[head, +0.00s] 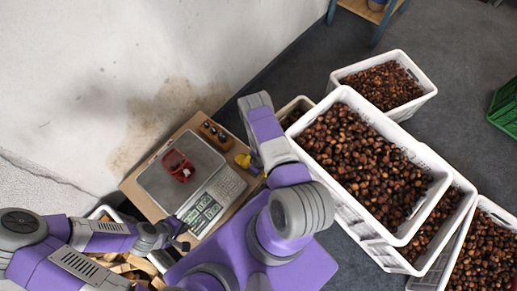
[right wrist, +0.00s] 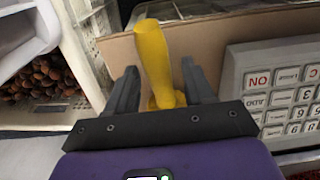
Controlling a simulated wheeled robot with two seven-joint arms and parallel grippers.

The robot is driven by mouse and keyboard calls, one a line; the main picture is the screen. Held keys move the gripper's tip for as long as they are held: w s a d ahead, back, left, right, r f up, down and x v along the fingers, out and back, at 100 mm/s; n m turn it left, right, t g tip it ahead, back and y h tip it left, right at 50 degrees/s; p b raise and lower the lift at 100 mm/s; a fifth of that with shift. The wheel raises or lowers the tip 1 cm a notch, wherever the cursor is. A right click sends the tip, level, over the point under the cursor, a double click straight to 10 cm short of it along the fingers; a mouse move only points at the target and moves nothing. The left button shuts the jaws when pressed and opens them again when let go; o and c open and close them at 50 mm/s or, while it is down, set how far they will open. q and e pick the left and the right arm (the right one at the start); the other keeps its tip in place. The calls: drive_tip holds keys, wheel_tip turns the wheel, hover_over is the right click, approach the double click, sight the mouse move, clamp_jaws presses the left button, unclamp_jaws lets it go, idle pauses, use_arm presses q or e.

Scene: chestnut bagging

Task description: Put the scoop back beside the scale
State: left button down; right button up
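The yellow scoop (head: 243,160) is at the right side of the scale (head: 160,189), partly hidden by my right arm in the head view. In the right wrist view the scoop's yellow handle (right wrist: 153,55) stands between the two fingers of my right gripper (right wrist: 158,75), with gaps on both sides. That gripper is open around the handle. The scale's keypad (right wrist: 285,90) is just to the right. My left gripper (head: 183,234) is near the scale's front display, empty, its fingers apart. A red net bag (head: 178,165) lies on the scale's plate.
The scale stands on a brown board (head: 133,187) against a stained wall. A dark block with several round weights (head: 215,134) is behind it. White crates of chestnuts (head: 441,190) stand at the right. A green crate (head: 505,108) is at the far right edge.

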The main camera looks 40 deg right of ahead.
drive_tip(key=shift+r, duration=0.2)
wheel_tip(320, 180, up, 12)
drive_tip(key=p, duration=0.5)
drive_tip(key=s+a+r+m+y, duration=0.2)
drive_tip(key=a+r, duration=0.5)
drive_tip(key=a, duration=0.3)
drive_tip(key=s+a+r+m+y, duration=0.2)
drive_tip(key=s+a+r, duration=0.1)
drive_tip(key=a+r, duration=0.5)
drive_tip(key=shift+a+r+m, duration=0.3)
drive_tip(key=shift+a, duration=0.75)
